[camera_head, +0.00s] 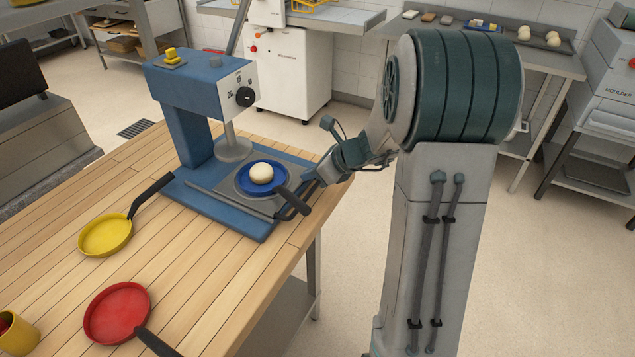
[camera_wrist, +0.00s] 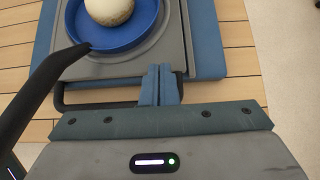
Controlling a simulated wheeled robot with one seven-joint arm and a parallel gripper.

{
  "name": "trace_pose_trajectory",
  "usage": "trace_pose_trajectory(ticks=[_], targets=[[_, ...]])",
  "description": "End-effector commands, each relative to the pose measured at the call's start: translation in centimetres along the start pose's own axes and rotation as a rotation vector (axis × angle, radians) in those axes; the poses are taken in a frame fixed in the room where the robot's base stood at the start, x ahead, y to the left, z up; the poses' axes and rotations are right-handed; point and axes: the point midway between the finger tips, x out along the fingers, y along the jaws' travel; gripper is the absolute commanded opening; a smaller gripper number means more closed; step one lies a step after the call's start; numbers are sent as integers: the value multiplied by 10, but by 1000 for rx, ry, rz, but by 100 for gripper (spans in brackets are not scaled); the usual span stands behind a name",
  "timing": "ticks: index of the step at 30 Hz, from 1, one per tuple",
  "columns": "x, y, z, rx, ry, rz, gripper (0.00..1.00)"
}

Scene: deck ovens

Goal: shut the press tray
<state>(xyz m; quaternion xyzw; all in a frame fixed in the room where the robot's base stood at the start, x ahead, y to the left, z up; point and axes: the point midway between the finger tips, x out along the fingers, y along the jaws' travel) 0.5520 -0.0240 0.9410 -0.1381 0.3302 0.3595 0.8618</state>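The blue press (camera_head: 200,90) stands on the wooden table, its round plate (camera_head: 233,149) hanging from a post. The grey press tray (camera_head: 236,188) is slid out towards me, clear of the plate. On it sits a blue pan (camera_head: 257,187) with a pale dough ball (camera_head: 261,173); its black handle points towards me. My gripper (camera_head: 303,190) is at the tray's front edge. In the wrist view my gripper (camera_wrist: 160,75) has its two fingers together, over the tray's dark handle bar (camera_wrist: 95,105). Whether they touch the bar is unclear. The tray (camera_wrist: 165,52) and pan (camera_wrist: 125,43) are just beyond.
A yellow pan (camera_head: 105,236) and a red pan (camera_head: 117,312) lie on the wooden table (camera_head: 200,280) to the left. A yellow cup (camera_head: 18,335) stands at the lower left. The pan's black handle (camera_wrist: 35,95) passes close to the left of my gripper.

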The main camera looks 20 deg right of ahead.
Motion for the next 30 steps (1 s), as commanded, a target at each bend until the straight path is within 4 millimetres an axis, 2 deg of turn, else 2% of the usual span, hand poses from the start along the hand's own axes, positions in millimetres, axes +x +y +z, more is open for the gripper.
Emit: trace_pose_trajectory(ticks=[6,12,18,30], targets=[[29,-5,25,8,1,-7,0],[47,-4,41,7,2,-6,0],[53,-4,47,7,1,-5,0],[52,-4,47,6,1,-6,0]])
